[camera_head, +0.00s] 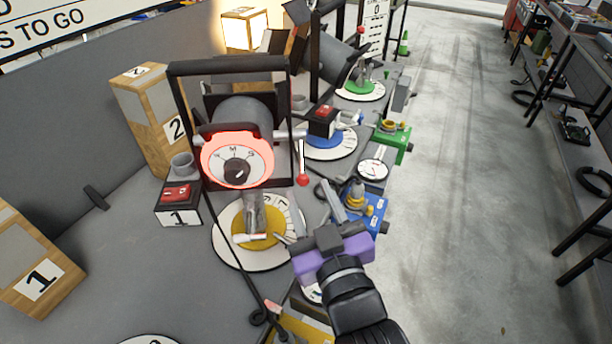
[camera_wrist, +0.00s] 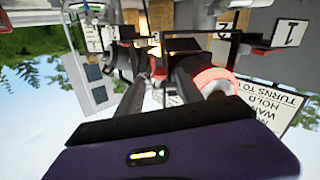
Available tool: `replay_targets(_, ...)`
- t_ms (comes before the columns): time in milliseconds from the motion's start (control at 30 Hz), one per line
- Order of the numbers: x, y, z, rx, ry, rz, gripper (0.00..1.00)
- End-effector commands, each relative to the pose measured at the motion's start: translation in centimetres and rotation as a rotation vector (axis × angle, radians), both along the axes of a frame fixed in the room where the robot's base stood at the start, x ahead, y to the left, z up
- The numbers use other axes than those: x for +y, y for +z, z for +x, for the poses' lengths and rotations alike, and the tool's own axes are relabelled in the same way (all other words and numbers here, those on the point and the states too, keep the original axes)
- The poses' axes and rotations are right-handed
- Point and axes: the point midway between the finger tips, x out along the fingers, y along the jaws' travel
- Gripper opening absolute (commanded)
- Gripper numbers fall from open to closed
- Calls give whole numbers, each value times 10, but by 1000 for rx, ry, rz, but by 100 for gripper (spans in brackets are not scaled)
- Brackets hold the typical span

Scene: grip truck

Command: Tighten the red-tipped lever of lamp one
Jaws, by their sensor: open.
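Lamp one (camera_head: 237,158) is a dark drum with a glowing pinkish-red face, hung in a black yoke behind the red-switched box marked 1. Its lever (camera_head: 302,160) is a thin pale rod at the yoke's right side, hanging down to a red ball tip (camera_head: 303,180). My gripper (camera_head: 302,212), with a purple body, is below and slightly right of the red tip in the head view. Its jaws are spread, empty and apart from the lever.
A white dial with a yellow centre (camera_head: 236,246) lies under the lamp. The red-switched box (camera_head: 178,206) stands left of it. A blue unit (camera_head: 375,213) is close right of my gripper. More lamps stand behind. The floor aisle (camera_head: 455,180) at right is clear.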

Motion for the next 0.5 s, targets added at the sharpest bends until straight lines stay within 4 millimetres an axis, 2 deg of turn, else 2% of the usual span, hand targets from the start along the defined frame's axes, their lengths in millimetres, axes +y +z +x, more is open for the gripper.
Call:
replay_targets(200, 12, 1, 31, 0, 0, 0, 44)
replay_targets(500, 18, 0, 45, -1, 0, 0, 44)
